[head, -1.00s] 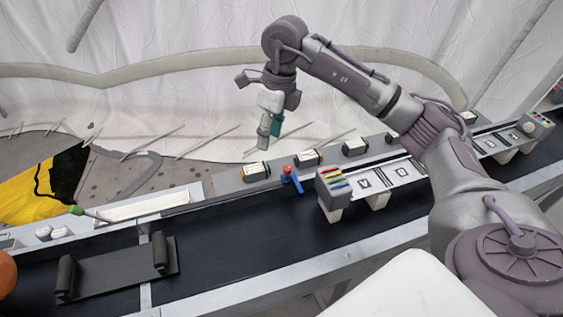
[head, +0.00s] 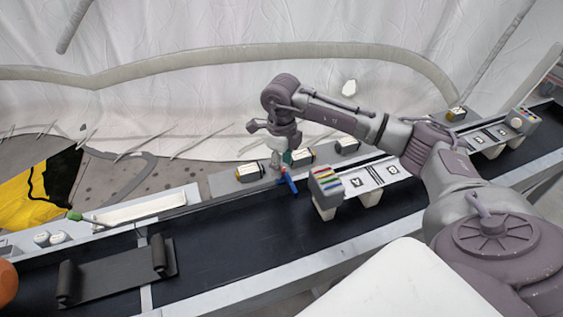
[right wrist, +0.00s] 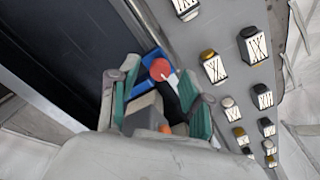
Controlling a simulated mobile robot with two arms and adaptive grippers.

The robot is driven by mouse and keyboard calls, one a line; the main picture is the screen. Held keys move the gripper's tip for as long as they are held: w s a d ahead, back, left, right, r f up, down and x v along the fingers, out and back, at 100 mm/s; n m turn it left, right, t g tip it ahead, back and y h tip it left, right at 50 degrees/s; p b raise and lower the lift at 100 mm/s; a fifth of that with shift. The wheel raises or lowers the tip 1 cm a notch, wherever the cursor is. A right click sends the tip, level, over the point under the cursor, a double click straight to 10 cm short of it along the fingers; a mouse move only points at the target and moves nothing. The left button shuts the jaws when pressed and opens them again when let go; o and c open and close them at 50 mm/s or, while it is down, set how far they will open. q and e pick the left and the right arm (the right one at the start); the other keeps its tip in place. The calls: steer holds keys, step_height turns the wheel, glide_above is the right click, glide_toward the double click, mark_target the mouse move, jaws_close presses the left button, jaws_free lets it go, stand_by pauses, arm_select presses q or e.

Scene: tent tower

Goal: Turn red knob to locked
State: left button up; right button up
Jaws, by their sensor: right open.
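In the right wrist view, the red knob (right wrist: 160,69) is a round red cap with a pale mark, set on a blue part (right wrist: 150,58). In the head view, the blue part (head: 288,182) stands at the back edge of the black bench, and my right gripper mostly hides the red cap. My right gripper (head: 281,161) points down just above the knob. In the right wrist view its open, green-padded fingers (right wrist: 160,85) reach to either side of the knob. I cannot tell whether they touch it. My left gripper is not in view.
A dark roller tray (head: 115,275) lies at the left. The black bench top (head: 240,235) in front is clear.

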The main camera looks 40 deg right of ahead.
steer(key=shift+f, duration=0.45)
jaws_close()
steer(key=shift+m, duration=0.8)
steer(key=shift+r, duration=0.1)
jaws_free()
step_height(320, 180, up, 12)
